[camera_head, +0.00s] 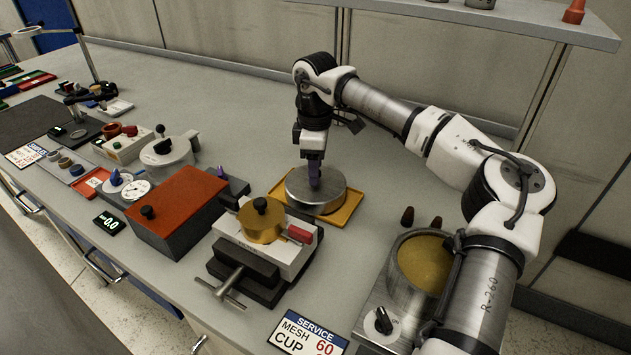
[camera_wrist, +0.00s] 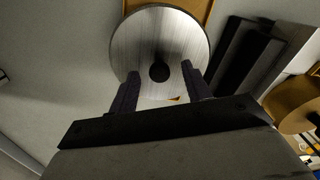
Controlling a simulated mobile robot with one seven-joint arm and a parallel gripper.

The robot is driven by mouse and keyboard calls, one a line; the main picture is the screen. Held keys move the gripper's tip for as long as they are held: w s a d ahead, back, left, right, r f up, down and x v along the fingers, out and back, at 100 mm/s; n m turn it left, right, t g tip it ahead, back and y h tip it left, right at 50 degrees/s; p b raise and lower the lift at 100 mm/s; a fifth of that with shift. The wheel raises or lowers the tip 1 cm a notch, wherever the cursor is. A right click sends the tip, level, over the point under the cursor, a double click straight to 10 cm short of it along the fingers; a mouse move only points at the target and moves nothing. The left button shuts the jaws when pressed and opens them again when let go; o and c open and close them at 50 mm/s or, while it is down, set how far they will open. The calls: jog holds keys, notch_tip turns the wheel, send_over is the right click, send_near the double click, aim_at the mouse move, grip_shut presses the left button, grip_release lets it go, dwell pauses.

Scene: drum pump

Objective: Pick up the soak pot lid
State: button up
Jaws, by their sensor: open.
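The soak pot lid (camera_wrist: 150,40) is a round brushed-metal disc with a small black knob (camera_wrist: 159,72) at its middle. I cannot tell how far the fingertips are above the lid.
A vise holding a brass cup (camera_head: 261,222) stands in front of the tray. A red-topped box (camera_head: 176,205) is to its left. A pot with yellowish contents (camera_head: 424,262) stands at right under my arm. Bench behind the tray is clear; a shelf (camera_head: 520,20) overhangs the back.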

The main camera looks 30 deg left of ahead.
jog(key=shift+f, duration=0.1)
jog(key=shift+c, duration=0.2)
grip_shut()
dwell(0.4)
notch_tip(320, 180, up, 23)
jog(key=p, duration=0.2)
dwell(0.6)
